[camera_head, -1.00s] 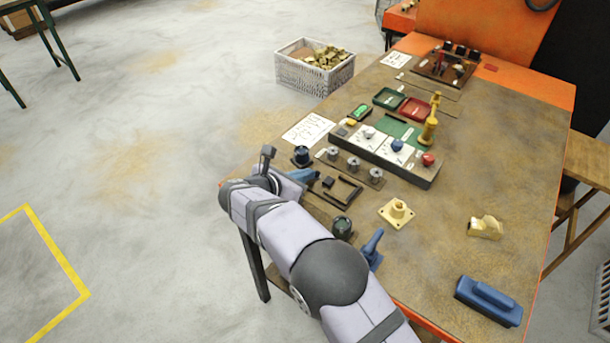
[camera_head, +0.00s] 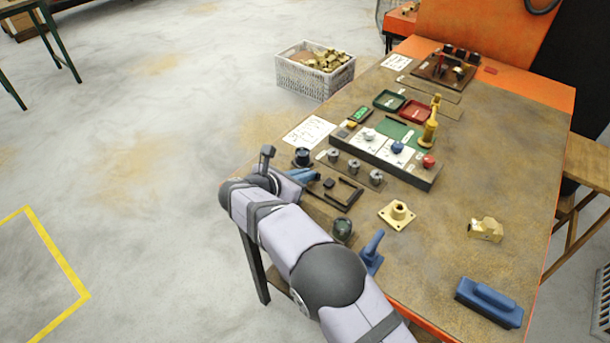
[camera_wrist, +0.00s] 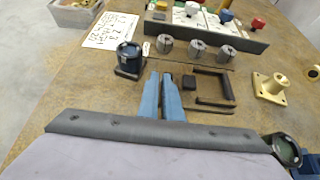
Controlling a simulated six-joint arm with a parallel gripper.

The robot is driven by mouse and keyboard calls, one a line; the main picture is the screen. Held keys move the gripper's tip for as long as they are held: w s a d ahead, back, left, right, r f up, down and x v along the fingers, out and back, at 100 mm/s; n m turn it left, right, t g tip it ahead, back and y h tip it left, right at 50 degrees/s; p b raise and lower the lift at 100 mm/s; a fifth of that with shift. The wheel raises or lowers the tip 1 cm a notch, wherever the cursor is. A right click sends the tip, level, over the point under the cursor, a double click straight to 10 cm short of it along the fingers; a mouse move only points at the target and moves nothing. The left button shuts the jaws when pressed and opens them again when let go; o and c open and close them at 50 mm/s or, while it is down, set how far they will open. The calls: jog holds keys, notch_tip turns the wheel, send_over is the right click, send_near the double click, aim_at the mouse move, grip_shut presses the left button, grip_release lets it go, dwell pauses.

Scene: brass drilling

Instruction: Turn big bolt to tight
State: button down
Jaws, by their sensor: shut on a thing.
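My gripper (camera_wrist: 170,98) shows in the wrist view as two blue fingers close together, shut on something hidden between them. In the head view my gripper (camera_head: 303,175) is low over the near left part of the bench, partly behind my arm. A dark cylinder (camera_wrist: 128,57) on a square base stands just left of the fingertips; it also shows in the head view (camera_head: 302,156). I cannot make out a thing that is clearly the big bolt. A dark open frame (camera_wrist: 226,88) with a small dark block (camera_wrist: 194,82) lies right of the fingers.
Three silver round parts (camera_wrist: 196,47) stand on a strip beyond the fingers. A long box with knobs (camera_head: 428,178) stands behind them. A brass flange (camera_head: 397,213), a blue handle (camera_head: 373,250) and a dark round gauge (camera_head: 342,230) are nearby.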

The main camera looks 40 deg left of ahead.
jog(key=shift+w+a+r, duration=0.15)
jog(key=shift+w+r, duration=0.1)
jog(key=shift+r, duration=0.05)
jog(key=shift+w+a+f, duration=0.15)
jog(key=shift+a+f, duration=0.05)
jog(key=shift+f, duration=0.05)
jog(key=shift+w+a+f, duration=0.15)
jog(key=shift+w+a, duration=0.3)
jog(key=shift+w+a, duration=0.2)
jog(key=shift+w, duration=0.1)
jog(key=shift+d, duration=0.2)
dwell(0.8)
jog(key=shift+s+d, duration=0.1)
jog(key=shift+d, duration=0.4)
